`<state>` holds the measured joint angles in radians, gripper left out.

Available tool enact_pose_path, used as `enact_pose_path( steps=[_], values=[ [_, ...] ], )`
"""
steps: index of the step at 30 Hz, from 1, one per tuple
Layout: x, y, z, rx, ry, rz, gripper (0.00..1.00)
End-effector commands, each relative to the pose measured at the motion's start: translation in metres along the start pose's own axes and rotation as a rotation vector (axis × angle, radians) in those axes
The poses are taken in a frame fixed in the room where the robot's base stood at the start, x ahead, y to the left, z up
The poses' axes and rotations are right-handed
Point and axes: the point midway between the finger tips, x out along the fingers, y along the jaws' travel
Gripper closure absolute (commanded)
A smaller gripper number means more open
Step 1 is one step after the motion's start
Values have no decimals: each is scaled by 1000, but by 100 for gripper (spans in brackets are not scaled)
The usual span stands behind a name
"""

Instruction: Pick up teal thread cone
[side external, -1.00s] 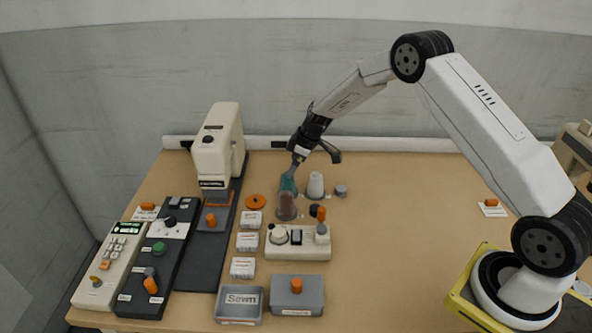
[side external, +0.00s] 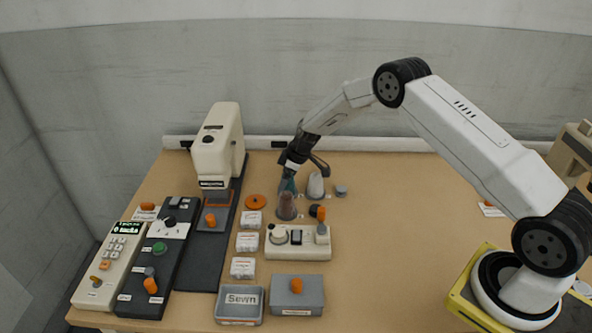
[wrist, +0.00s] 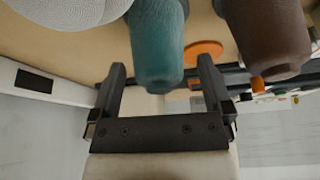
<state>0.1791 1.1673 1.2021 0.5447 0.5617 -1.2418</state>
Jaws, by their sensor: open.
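The teal thread cone (side external: 288,186) stands behind the brown cone in the side external view, and my gripper (side external: 287,178) hides much of it. In the wrist view the teal cone (wrist: 158,48) shows large, its narrow end between the two dark fingers of my gripper (wrist: 163,68). My gripper is open, with visible gaps on both sides of the cone's narrow end. In the side view my gripper comes down from above right, tilted.
The brown cone (side external: 287,206) stands close in front, and a pale grey cone (side external: 316,185) stands close to the right. An orange disc (side external: 256,201) lies left. A cream control box (side external: 298,242) sits nearer the camera.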

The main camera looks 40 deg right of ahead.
Motion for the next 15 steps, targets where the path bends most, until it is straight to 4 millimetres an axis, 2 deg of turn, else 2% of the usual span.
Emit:
enact_pose_path(
  steps=[5, 15],
  values=[
    [7, 0, 0, 0, 0, 0, 0],
    [7, 0, 0, 0, 0, 0, 0]
  ],
)
